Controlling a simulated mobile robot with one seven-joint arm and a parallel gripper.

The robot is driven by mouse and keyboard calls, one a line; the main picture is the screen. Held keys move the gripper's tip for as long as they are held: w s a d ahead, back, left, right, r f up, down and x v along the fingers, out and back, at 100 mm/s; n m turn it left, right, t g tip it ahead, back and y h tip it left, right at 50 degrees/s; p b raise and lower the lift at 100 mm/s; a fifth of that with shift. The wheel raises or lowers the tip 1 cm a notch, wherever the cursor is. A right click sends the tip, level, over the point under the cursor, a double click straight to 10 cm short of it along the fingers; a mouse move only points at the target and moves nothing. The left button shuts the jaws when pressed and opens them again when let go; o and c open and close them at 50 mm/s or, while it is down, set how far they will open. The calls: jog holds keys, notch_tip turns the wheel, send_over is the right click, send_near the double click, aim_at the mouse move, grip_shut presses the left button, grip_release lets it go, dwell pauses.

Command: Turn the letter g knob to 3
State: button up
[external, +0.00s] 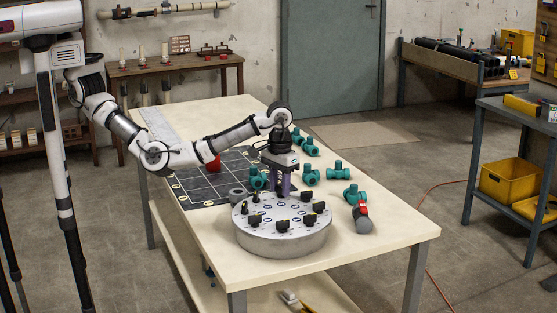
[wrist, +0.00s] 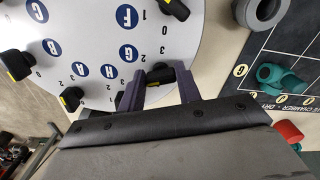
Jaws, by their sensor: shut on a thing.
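The round grey knob plate (external: 283,242) lies on the table, with black knobs around its top and blue lettered discs inside them. My gripper (external: 282,193) points straight down at its far edge. In the wrist view my gripper (wrist: 160,86) has its two purple fingers on either side of a black knob (wrist: 158,73), shut on it. This knob sits beside the blue letter G disc (wrist: 128,53). The fingers partly hide the knob, and I cannot tell which number it points to.
Knobs beside letters F (wrist: 174,9), A (wrist: 70,98) and B (wrist: 15,64) stand close by. A grey ring (external: 238,195), teal pipe fittings (external: 311,177) and a red-ended grey fitting (external: 362,218) lie around the plate. A dark gridded mat (external: 205,185) lies behind it.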

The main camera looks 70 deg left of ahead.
jog(key=m, duration=0.5)
jog(key=shift+a+m+p, duration=0.1)
jog(key=shift+m+p, duration=0.2)
jog(key=m, duration=0.5)
jog(key=shift+a, duration=0.1)
jog(key=m, duration=0.5)
jog(key=shift+w+m, duration=0.1)
jog(key=shift+m, duration=0.3)
jog(key=shift+w+m, duration=0.1)
jog(key=shift+m, duration=2.1)
jog(key=shift+r, duration=0.1)
jog(key=o, duration=1)
jog(key=shift+a, duration=0.1)
jog(key=shift+c, duration=0.2)
